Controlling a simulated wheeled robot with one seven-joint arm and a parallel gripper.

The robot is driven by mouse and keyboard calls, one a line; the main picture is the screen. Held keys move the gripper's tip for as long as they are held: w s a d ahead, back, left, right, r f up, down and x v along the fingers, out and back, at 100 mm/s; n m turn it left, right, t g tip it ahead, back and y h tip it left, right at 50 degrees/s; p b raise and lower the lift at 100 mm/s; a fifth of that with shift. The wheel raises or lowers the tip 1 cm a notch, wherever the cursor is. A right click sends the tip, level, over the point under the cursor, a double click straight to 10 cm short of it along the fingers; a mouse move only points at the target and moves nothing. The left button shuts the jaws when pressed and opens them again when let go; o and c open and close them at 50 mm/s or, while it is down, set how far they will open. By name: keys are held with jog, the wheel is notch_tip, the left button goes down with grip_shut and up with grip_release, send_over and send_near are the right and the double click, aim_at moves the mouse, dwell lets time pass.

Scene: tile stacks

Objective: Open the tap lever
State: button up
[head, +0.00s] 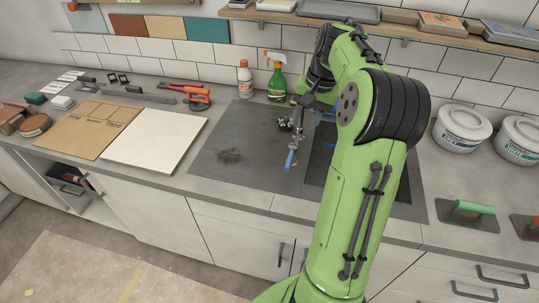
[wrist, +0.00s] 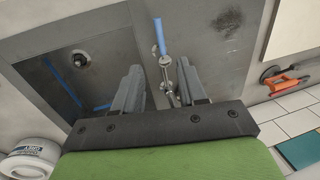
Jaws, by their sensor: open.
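The tap (head: 297,122) stands at the sink's left side, partly hidden behind my arm in the head view. Its metal body (wrist: 168,75) also shows in the wrist view. A blue sleeve (head: 290,160), which looks like the lever's grip, points toward the counter's front edge; it shows beyond my fingertips in the wrist view (wrist: 159,37). My gripper (wrist: 158,64) is open and empty, with one finger on each side of the tap's metal part. I cannot tell whether either finger touches it. In the head view my arm hides most of the gripper.
The dark sink basin (head: 318,160) with blue marks lies right of the tap; its drain (wrist: 80,60) shows in the wrist view. A green spray bottle (head: 277,84) and a white bottle (head: 245,80) stand behind. White tubs (head: 461,128) are at right. The stained drainboard (head: 235,150) is clear.

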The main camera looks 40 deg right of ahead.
aim_at(289, 161)
jog(key=f+b, duration=0.1)
jog(key=f, duration=0.4)
jog(key=w+a+f+b, duration=0.1)
jog(key=f, duration=0.4)
jog(key=w+f+b, duration=0.1)
jog(key=f, duration=0.4)
jog(key=shift+w+a+f, duration=0.15)
jog(key=shift+a+f, duration=0.05)
jog(key=shift+a, duration=0.2)
grip_shut()
